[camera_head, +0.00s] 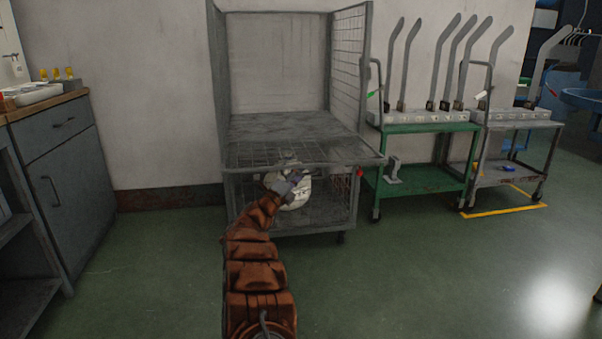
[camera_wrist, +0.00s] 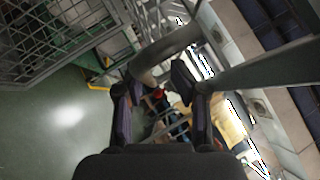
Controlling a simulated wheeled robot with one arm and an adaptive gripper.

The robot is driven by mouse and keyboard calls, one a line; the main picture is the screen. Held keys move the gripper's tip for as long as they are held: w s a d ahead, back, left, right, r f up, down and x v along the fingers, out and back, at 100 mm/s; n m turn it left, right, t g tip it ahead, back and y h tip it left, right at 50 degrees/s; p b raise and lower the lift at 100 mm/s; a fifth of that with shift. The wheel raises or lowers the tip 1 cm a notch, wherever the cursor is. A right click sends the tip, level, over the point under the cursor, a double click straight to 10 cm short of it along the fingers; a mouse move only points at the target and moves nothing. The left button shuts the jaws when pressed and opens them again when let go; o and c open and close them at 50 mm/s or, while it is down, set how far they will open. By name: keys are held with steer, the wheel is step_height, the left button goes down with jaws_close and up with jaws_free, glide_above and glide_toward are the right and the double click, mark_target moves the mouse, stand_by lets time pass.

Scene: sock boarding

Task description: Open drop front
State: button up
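A grey wire-mesh cage cart (camera_head: 366,60) stands against the wall in the head view. Its front is open above a solid deck (camera_head: 270,126). A mesh front panel (camera_head: 255,155) reaches outward at mid height, with its front rail toward me; its exact tilt is hard to tell. A small red part (camera_head: 360,172) sits near the rail's right end. My gripper (camera_head: 287,184) is in front of the cart, just below the rail. In the wrist view my gripper (camera_wrist: 158,92) has its fingers apart. A grey curved tube (camera_wrist: 170,48) passes beyond the fingertips; contact is unclear.
A grey cabinet (camera_head: 65,175) stands on the left. A green trolley (camera_head: 430,128) and a grey trolley (camera_head: 520,124) with upright sock forms stand close to the cart's right. The green floor (camera_head: 430,280) in front is clear.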

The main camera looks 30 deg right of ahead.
steer(key=v, duration=1)
steer(key=shift+s+a+f, duration=0.1)
steer(key=shift+s+a, duration=0.05)
